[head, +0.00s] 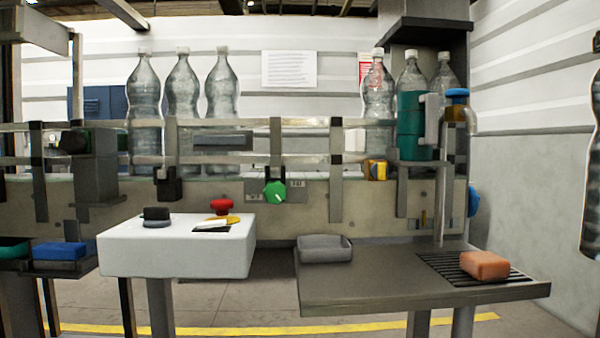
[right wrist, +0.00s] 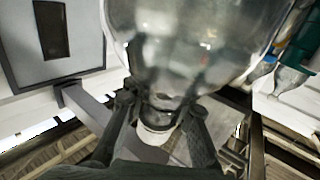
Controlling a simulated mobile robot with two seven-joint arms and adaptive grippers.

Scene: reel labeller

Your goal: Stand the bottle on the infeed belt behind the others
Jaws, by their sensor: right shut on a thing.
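In the right wrist view my right gripper (right wrist: 162,108) is shut around the neck of a clear bottle (right wrist: 190,45). Its white cap (right wrist: 155,135) shows between the fingers, and its base is out of frame. In the head view a clear bottle (head: 591,165) is cut off by the right edge, with no gripper showing there. Several clear bottles stand upright on the belt line behind the rails: three at the left, the nearest to the middle being one bottle (head: 221,85), and three at the right, including one bottle (head: 378,90). My left gripper is in neither view.
Metal guide rails (head: 305,158) run along the belt's front. A teal cylinder (head: 411,125) stands before the right bottles.

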